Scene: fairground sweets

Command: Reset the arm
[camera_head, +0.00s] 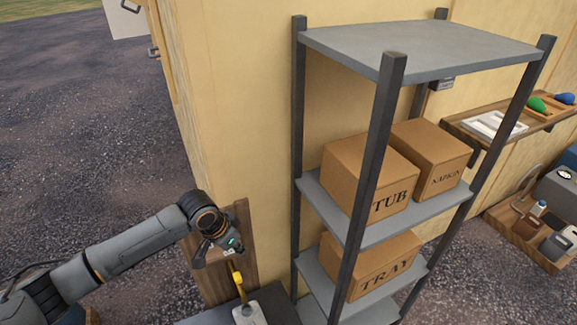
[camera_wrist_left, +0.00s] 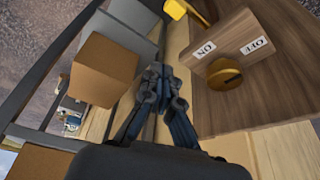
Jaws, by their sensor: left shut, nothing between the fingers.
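My left arm comes in from the left in the head view, and its gripper (camera_head: 203,255) is small there, in front of a wooden board (camera_head: 243,220). In the left wrist view the gripper (camera_wrist_left: 160,80) is shut, its fingers together and empty. The board (camera_wrist_left: 285,95) is close on the right of the fingers and carries a round brass-coloured knob (camera_wrist_left: 224,75) between ON and OFF labels. I see no contact between fingers and knob. My right gripper is not in view.
A grey shelf rack (camera_head: 420,45) holds cardboard boxes marked TUB (camera_head: 345,165), NAPKIN (camera_head: 445,155) and TRAY (camera_head: 350,270). A yellow handle (camera_head: 239,284) stands below the gripper. A yellow wall (camera_head: 250,100) rises behind. Open gravel (camera_head: 80,110) lies left.

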